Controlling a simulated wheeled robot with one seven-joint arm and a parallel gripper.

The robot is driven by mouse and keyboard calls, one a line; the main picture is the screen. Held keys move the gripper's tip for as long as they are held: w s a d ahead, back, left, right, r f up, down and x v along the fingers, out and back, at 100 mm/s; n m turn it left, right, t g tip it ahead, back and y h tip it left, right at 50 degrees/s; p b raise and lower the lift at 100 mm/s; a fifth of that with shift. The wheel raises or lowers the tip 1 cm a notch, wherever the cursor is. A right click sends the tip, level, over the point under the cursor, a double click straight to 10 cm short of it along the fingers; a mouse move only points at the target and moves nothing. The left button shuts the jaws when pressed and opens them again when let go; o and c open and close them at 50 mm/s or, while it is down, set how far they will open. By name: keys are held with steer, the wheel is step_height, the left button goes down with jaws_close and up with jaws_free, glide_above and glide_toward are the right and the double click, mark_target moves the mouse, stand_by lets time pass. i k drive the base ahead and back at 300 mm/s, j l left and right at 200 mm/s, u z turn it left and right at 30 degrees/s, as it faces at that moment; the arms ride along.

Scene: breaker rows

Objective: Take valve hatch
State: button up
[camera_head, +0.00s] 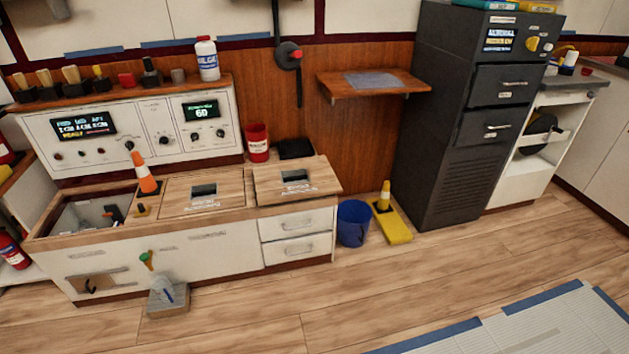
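Two wooden hatch-like lids lie on the low white bench at the left. The left lid (204,191) sits flat and has a dark inset and small lettering. The right lid (296,181) is similar, and its edge overhangs the bench front slightly. The lettering is too small to read, so I cannot tell which one is the valve hatch. Left of them an open compartment (88,216) shows dark fittings inside. My gripper is not in view.
An orange-white cone (143,174) stands beside the left lid. A grey block (168,298) stands on the floor before the bench. A blue bucket (353,224) and yellow wedge (396,228) stand right of it, before a dark cabinet (450,150).

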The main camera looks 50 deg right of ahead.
mark_target(295, 180)
steer(key=k+z, duration=0.1)
steer(key=z, duration=0.8)
steer(key=k+l+z, duration=0.15)
steer(key=z, duration=0.3)
steer(key=l+z, duration=0.1)
steer(key=z, duration=0.35)
steer(key=i+u, duration=0.1)
steer(key=u, duration=0.3)
steer(key=i+u, duration=0.15)
steer(key=u, duration=0.2)
steer(key=i+l+u, duration=0.25)
steer(key=i+l, duration=0.2)
steer(key=i+l+u, duration=0.3)
steer(key=i+l, duration=0.7)
